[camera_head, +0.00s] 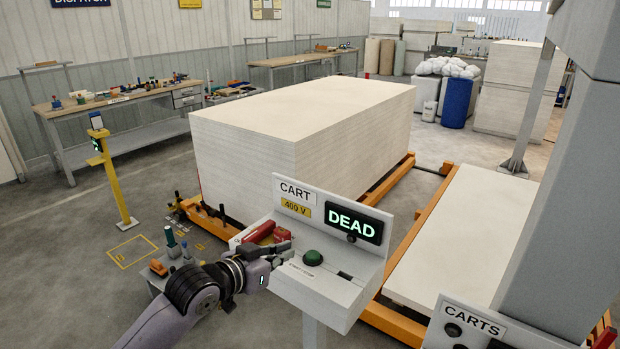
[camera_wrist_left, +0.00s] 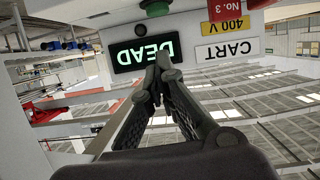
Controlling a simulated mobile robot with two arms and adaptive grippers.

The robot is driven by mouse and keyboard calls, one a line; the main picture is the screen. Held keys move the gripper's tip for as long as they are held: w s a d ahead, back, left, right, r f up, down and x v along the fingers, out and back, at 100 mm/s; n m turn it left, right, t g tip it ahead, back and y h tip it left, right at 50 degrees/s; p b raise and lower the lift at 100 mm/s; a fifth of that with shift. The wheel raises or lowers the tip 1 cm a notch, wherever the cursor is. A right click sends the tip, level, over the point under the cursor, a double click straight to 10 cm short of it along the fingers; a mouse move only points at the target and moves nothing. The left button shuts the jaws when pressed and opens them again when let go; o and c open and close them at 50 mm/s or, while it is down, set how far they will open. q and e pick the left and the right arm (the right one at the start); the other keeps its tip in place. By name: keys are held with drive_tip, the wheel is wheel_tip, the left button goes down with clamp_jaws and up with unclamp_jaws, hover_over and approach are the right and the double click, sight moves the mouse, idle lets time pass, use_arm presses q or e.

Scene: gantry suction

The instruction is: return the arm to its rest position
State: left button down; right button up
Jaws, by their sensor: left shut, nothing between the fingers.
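My left arm comes in from the bottom left of the head view. Its gripper (camera_head: 284,250) is at the left edge of the grey cart control box (camera_head: 345,300), near a green button (camera_head: 312,257). In the left wrist view the fingers (camera_wrist_left: 163,62) are closed together with nothing between them. The box's display (camera_head: 353,224) reads DEAD in green; it also shows upside down in the wrist view (camera_wrist_left: 144,53). Whether the fingers touch the box cannot be told. My right gripper is not in view.
A large stack of pale boards (camera_head: 300,130) stands on an orange cart behind the box. A lower pale stack (camera_head: 465,235) lies to its right. A second CARTS panel (camera_head: 470,335) is at bottom right. A yellow post (camera_head: 112,180) stands left; the floor around it is mostly clear.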

use_arm(q)
drive_tip(key=s+f+n+g+y, duration=0.1)
drive_tip(key=s+f+g+y, duration=0.1)
drive_tip(key=s+f, duration=0.7)
drive_tip(key=s+a+f+n+g+y, duration=0.15)
drive_tip(key=s+a+f, duration=0.3)
drive_tip(key=s, duration=0.45)
drive_tip(key=s+a+f+n+g+y, duration=0.1)
drive_tip(key=s+a+f+g+y, duration=0.25)
drive_tip(key=s, duration=0.55)
drive_tip(key=s+a+f+n+g+y, duration=0.1)
drive_tip(key=s+a+f, duration=0.45)
drive_tip(key=s, duration=0.35)
wheel_tip(320, 180, down, 27)
drive_tip(key=s+g, duration=0.1)
drive_tip(key=s, duration=0.2)
drive_tip(key=s+a+f+g, duration=0.1)
drive_tip(key=s+a+f, duration=0.2)
drive_tip(key=s+f, duration=1.1)
drive_tip(key=shift+s+a+f, duration=0.35)
drive_tip(key=shift+s+a, duration=0.05)
drive_tip(key=shift+s, duration=0.35)
